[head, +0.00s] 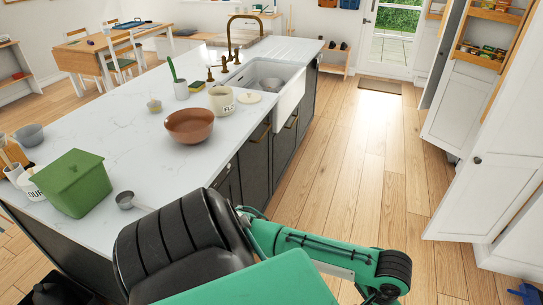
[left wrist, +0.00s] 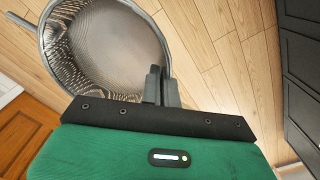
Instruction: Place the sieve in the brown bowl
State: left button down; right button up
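The sieve (left wrist: 110,38) is a round metal mesh basket with a bright rim. It fills the upper left of the left wrist view, with wooden floor behind it. My left gripper (left wrist: 161,76) has its fingers close together at the sieve's rim and appears shut on it. In the head view the gripper and this sieve do not show; my large green and black arm covers the lower middle. The brown bowl (head: 189,126) stands upright on the white island counter and looks empty. My right gripper is not in view.
On the island counter (head: 150,157) stand a green lidded box (head: 73,183), a small grey handled cup (head: 125,200), a cream canister (head: 221,101) and a grey bowl (head: 29,135). A white sink (head: 289,91) lies beyond. Open floor (head: 350,150) runs right of the island.

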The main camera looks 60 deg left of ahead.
aim_at(196, 135)
jog(key=i+j+u, duration=0.1)
jog(key=i+u, duration=0.3)
jog(key=i+l+u, duration=0.1)
jog(key=i+u, duration=0.35)
jog(key=i+l+u, duration=0.2)
jog(key=i+u, duration=0.2)
jog(key=u, duration=1.5)
